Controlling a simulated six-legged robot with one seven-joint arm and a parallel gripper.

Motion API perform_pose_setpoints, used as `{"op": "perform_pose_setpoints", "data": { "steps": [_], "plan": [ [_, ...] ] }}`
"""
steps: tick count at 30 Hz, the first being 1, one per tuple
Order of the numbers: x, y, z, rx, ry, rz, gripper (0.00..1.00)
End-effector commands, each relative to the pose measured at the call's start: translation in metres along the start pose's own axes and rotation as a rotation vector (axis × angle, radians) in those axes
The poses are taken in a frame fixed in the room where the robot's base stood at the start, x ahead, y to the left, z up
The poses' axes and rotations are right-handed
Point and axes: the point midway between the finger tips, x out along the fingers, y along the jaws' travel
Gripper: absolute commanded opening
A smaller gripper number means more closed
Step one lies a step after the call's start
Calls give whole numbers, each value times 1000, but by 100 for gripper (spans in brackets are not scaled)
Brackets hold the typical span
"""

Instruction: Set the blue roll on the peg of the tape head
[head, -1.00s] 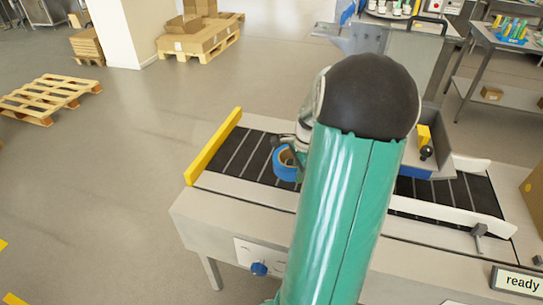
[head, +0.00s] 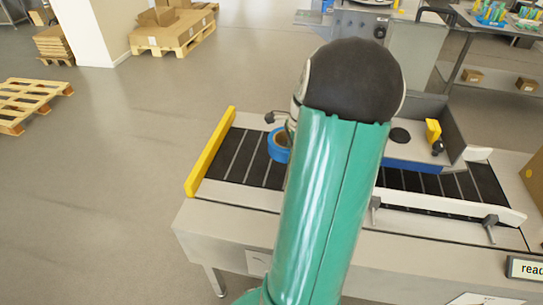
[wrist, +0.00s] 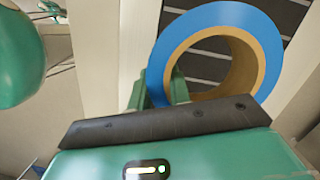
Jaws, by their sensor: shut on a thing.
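The blue roll (head: 276,147), a blue ring with a tan core, shows at the left of my arm in the head view, over the dark conveyor. In the wrist view the roll (wrist: 215,14) is large and tilted, its hole open. My gripper (wrist: 166,90) is shut on its near left rim. In the head view my arm hides most of the gripper. The tape head (head: 410,165), a grey housing with a blue lower edge, stands right of my arm. A black round part (head: 400,135) is on it; I cannot tell whether this is the peg.
A yellow guard (head: 211,150) rises at the conveyor's left end. A yellow handle (head: 433,130) with a dark knob stands on the tape head. A light side rail (head: 450,208) edges the conveyor at the front right. Open floor lies to the left.

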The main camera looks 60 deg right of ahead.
Motion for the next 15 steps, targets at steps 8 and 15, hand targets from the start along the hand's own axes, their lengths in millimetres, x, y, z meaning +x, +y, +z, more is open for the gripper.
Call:
{"op": "perform_pose_setpoints", "data": {
  "steps": [8,15],
  "plan": [
    [12,-22,-2,2,-4,0,0],
    [36,-71,3,2,-4,0,0]
  ]
}}
